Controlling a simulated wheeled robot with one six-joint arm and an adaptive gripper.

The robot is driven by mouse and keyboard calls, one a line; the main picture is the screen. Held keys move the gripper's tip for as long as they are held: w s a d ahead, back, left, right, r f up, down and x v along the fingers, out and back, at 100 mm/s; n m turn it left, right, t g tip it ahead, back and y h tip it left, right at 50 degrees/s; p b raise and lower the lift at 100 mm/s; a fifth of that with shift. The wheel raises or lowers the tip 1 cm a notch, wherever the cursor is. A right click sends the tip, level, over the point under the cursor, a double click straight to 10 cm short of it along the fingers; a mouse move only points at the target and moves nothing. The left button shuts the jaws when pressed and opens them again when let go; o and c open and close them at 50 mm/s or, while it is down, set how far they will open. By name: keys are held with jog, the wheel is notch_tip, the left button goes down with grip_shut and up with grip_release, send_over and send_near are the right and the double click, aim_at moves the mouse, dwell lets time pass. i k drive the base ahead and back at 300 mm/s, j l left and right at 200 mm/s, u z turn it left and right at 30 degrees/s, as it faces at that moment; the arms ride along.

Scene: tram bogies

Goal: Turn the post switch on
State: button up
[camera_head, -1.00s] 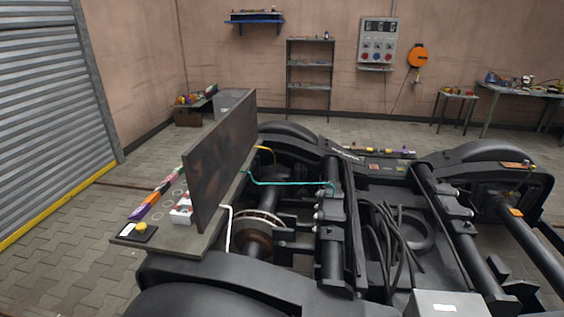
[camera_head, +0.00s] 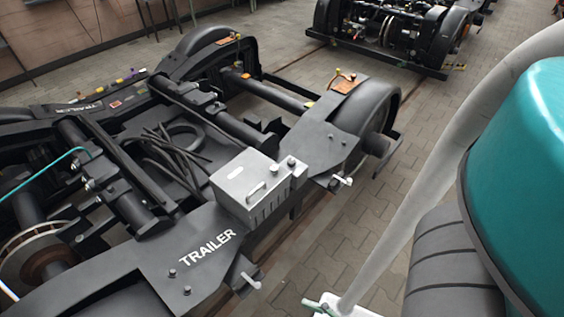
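I cannot make out a post switch for certain in this view. A light grey metal box (camera_head: 243,186) with a handle on top sits on the black frame of the bogie (camera_head: 185,255). Small round knob-like parts (camera_head: 291,162) show at its right side.
The bogie frame marked TRAILER fills the left and middle. Black cables (camera_head: 165,150) and a teal hose (camera_head: 45,172) lie in it. A second bogie (camera_head: 395,35) stands at the back. Paved floor (camera_head: 345,235) is clear to the right of the near bogie.

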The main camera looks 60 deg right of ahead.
aim_at(291, 162)
jog(key=l, duration=0.65)
jog(key=l+z, duration=0.1)
jog(key=z, duration=1.5)
